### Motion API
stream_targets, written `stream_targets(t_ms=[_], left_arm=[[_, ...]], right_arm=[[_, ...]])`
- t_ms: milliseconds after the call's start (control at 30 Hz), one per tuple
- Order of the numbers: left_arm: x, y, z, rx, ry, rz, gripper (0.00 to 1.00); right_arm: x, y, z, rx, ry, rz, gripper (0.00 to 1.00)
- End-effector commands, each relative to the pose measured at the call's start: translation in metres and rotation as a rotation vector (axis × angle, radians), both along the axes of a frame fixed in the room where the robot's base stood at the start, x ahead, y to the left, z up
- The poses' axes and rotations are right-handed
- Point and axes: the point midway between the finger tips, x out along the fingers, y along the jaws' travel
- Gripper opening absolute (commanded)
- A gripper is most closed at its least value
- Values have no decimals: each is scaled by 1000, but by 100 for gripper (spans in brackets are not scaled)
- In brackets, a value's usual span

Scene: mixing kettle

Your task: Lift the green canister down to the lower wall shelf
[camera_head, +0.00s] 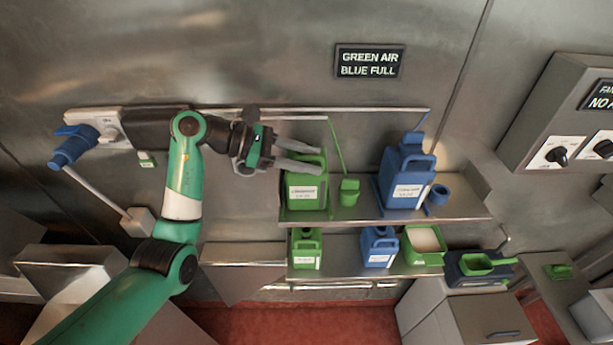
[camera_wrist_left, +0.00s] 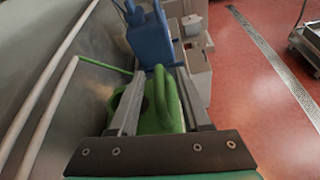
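The large green canister (camera_head: 306,190) with a white label stands upright on the upper wall shelf (camera_head: 345,217). My left gripper (camera_head: 318,158) reaches in from the left at the canister's top. In the left wrist view, its two fingers lie either side of the green canister's top and handle (camera_wrist_left: 168,100), spread apart; contact is not clear. The lower wall shelf (camera_head: 340,272) holds a smaller green canister (camera_head: 305,249) at its left end. My right gripper is not in view.
A large blue canister (camera_head: 405,188), a green dipper (camera_head: 349,192) and a blue cup (camera_head: 437,197) share the upper shelf. A small blue canister (camera_head: 379,247) and a green tub (camera_head: 424,256) stand on the lower shelf. Rails run along the wall behind.

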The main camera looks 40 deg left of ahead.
Motion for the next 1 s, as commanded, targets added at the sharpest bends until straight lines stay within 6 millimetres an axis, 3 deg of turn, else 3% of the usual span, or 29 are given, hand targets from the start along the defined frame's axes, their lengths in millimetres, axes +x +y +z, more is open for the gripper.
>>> stream_targets(t_ms=[33, 233, 1000], left_arm=[[0, 0, 0, 0, 0, 0, 37], [0, 0, 0, 0, 0, 0, 1], [0, 0, 0, 0, 0, 0, 0]], right_arm=[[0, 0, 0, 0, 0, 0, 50], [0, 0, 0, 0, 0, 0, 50], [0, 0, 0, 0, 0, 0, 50]])
